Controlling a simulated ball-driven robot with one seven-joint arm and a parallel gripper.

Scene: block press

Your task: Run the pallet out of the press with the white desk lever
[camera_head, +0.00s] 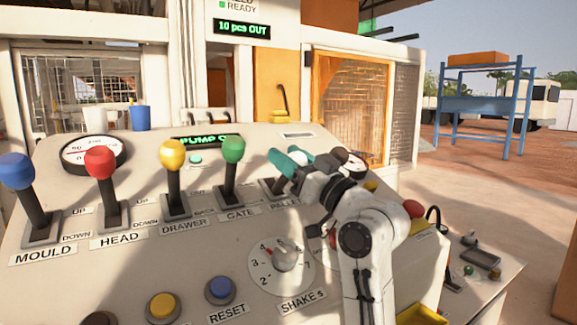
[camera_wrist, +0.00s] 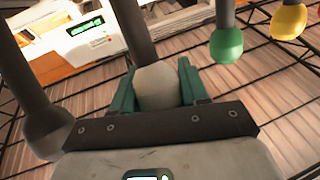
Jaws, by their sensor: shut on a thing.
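The desk (camera_head: 130,270) carries a row of levers. My gripper also shows at the lever in the head view (camera_head: 286,161). The press (camera_head: 320,40) stands behind the desk. I cannot make out the pallet.
The green gate lever (camera_head: 232,150) stands just left of my gripper, then the yellow drawer lever (camera_head: 172,156), red head lever (camera_head: 100,163) and blue mould lever (camera_head: 16,171). The shakes dial (camera_head: 285,257) lies below. A display (camera_head: 242,27) reads "10 pcs OUT".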

